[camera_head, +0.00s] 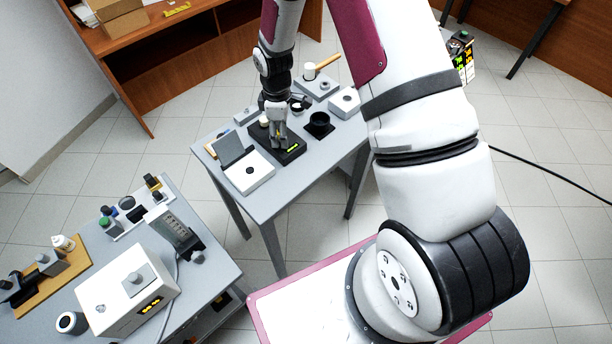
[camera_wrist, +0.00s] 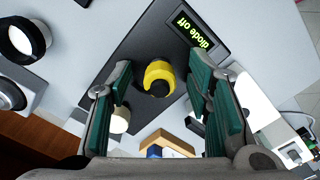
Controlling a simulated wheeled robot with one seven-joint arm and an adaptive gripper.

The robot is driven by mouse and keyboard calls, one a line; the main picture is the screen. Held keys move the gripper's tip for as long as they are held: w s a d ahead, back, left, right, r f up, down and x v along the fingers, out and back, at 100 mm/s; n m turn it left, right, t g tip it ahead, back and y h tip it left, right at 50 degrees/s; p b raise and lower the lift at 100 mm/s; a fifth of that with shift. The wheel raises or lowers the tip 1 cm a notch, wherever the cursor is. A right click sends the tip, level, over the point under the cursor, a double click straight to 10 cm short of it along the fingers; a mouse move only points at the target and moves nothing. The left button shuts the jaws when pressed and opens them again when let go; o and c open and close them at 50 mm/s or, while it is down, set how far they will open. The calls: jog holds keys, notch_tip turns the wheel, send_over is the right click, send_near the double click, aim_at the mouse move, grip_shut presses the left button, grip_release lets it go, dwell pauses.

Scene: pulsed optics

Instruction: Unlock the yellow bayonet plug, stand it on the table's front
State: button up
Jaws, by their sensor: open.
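The yellow bayonet plug (camera_wrist: 158,72) with a dark knob-like end shows in the wrist view, seated on a black box (camera_wrist: 128,62). A green display on that box reads "diode off". My gripper (camera_wrist: 160,80) is open, with its two teal-padded fingers on either side of the plug and visible gaps to it. I cannot tell whether the fingertips are down at the plug's height. In the head view my gripper (camera_head: 278,138) points down over the black box (camera_head: 296,153), and hides the plug. The grey table (camera_head: 262,207) bears the box.
A white box with a raised dark panel (camera_head: 250,178) stands in front-left of the black box on the table. A black cup-like holder (camera_head: 320,126) and grey blocks stand to the right and behind. A second bench (camera_head: 215,265) with instruments is at lower left.

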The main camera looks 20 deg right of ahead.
grip_shut()
jog(key=n, duration=0.5)
jog(key=n, duration=0.4)
jog(key=shift+b, duration=0.35)
jog(key=shift+n, duration=0.4)
jog(key=n, duration=0.4)
jog(key=shift+n, duration=0.4)
